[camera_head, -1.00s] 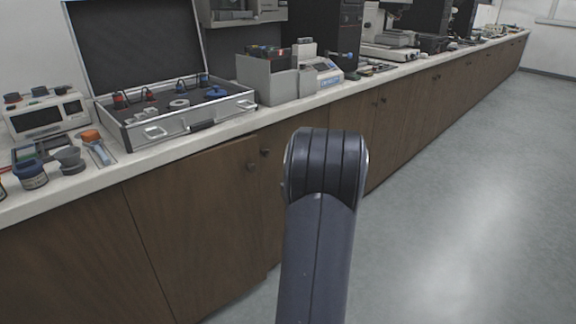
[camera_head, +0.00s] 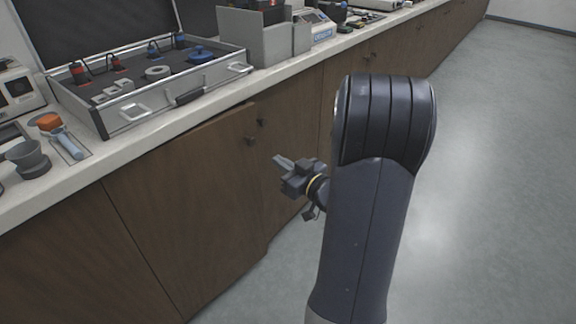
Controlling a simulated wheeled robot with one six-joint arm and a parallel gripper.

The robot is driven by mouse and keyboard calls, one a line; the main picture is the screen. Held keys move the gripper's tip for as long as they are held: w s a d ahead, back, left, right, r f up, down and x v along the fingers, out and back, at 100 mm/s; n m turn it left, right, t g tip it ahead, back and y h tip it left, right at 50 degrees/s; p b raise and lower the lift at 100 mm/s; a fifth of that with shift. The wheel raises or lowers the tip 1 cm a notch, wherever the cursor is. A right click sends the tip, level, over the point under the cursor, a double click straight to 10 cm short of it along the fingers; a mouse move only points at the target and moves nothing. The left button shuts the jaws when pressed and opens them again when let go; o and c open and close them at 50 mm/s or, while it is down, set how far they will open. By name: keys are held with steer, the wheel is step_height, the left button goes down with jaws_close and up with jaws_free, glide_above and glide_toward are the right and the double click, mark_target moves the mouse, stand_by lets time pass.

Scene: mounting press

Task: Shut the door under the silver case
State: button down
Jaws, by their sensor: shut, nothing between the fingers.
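The silver case (camera_head: 160,108) stands open on the counter at the upper left. The brown wooden door (camera_head: 190,205) below it appears slightly ajar: its right edge stands a little out from the cabinet front. Its dark round knob (camera_head: 250,141) is near the upper right corner. My gripper (camera_head: 281,161) is shut and empty. It shows to the right of the door's free edge and points left. I cannot tell whether it touches anything. My arm hides part of the cabinets behind it.
The neighbouring cabinet door (camera_head: 290,125) carries another knob (camera_head: 261,122). A grey box (camera_head: 258,40) and a mortar (camera_head: 28,158) stand on the counter (camera_head: 185,124). Open grey floor (camera_head: 490,180) lies to the right.

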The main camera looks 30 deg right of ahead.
steer(key=b, duration=0.2)
glide_toward(249, 139)
steer(key=w, duration=0.1)
steer(key=w+a, duration=0.1)
steer(key=w, duration=0.1)
steer(key=w+f, duration=0.1)
steer(key=w, duration=0.1)
steer(key=shift+a, duration=0.15)
steer(key=shift+w+r, duration=0.15)
steer(key=shift+w, duration=0.3)
steer(key=w, duration=0.4)
steer(key=shift+w+a, duration=0.2)
steer(key=shift+a, duration=0.15)
steer(key=shift+w+r, duration=0.1)
steer(key=shift+r, duration=0.15)
